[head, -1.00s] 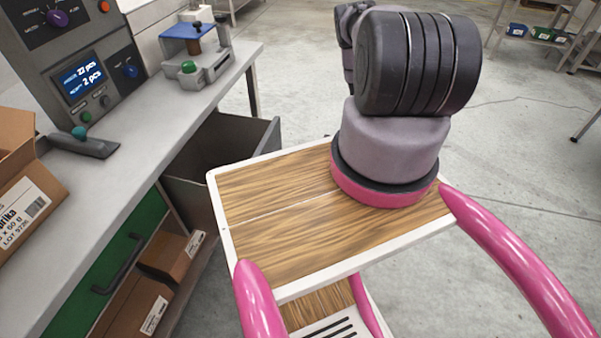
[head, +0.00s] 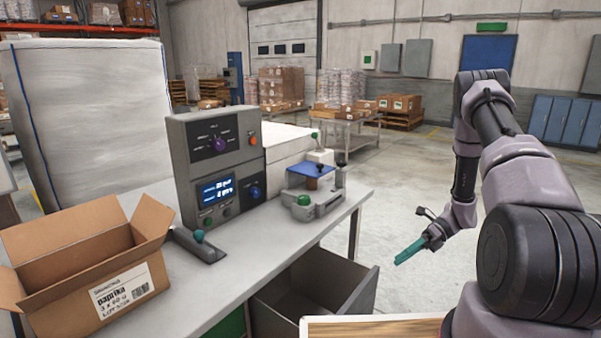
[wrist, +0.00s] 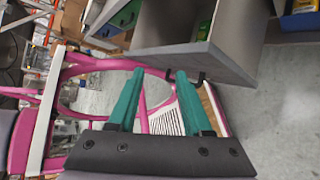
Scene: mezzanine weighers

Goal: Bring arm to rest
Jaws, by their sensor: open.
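My arm reaches forward on the right of the head view. My gripper (head: 409,251) hangs out over the floor at its end, to the right of the open grey drawer. In the head view its teal fingers look like one bar. In the wrist view my gripper (wrist: 160,75) shows two teal fingers spread apart, with nothing between them. The grey drawer (wrist: 230,65) is just beyond the fingertips there; I cannot tell the exact gap.
The open drawer (head: 363,294) juts from under the grey worktop (head: 262,247). On the worktop are an open paprika carton (head: 75,292), a control box with a display (head: 185,150) and a blue-topped device (head: 311,177). Clear floor (head: 385,190) lies behind my gripper.

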